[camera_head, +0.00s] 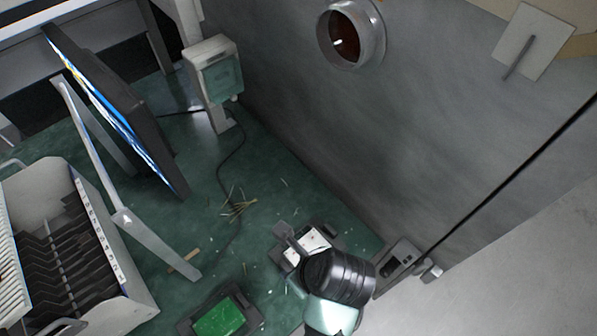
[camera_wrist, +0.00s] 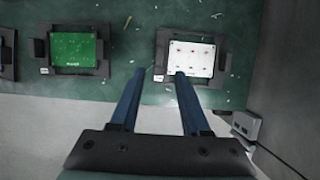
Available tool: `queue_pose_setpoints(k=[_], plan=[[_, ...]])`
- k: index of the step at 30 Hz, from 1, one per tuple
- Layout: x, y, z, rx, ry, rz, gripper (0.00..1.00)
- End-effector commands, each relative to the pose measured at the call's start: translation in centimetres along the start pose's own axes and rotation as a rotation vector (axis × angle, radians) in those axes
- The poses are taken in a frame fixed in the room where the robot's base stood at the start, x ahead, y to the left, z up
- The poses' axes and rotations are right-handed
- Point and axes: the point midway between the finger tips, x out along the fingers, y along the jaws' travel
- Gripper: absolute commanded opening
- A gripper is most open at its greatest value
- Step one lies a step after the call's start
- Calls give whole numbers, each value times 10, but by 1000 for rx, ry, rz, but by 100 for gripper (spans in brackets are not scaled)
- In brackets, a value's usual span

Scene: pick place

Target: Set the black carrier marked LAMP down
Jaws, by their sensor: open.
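A black carrier with a white board (camera_wrist: 190,56) lies on the green table near its front edge. It also shows in the head view, where the carrier (camera_head: 308,243) is partly covered by my wrist. A second black carrier with a green board (camera_wrist: 75,50) lies to its left, also in the head view (camera_head: 219,317). Small labels sit beside both, too small to read, so I cannot tell which is marked LAMP. My gripper (camera_wrist: 158,74) is open with nothing between its blue fingers. Its right fingertip overlaps the white-board carrier's lower left part in the picture; contact is unclear. The head view hides the fingers.
A rack with black slots (camera_head: 60,250) stands at the left, beside a tilted monitor (camera_head: 115,110). A grey wall with a round duct (camera_head: 350,35) bounds the right. Wire scraps (camera_head: 238,207) and a cable lie on the green table (camera_head: 270,165). A small device (camera_wrist: 238,125) sits at the front edge.

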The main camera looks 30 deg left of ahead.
Motion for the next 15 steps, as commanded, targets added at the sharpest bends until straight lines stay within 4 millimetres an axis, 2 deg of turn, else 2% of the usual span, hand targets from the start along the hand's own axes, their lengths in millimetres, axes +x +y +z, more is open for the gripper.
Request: queue_pose_setpoints(k=[4,12,15], plan=[[-12,0,0,1,0,-1,47],[-14,-1,0,-2,0,-2,47],[-21,-13,8,-51,-19,-49,47]])
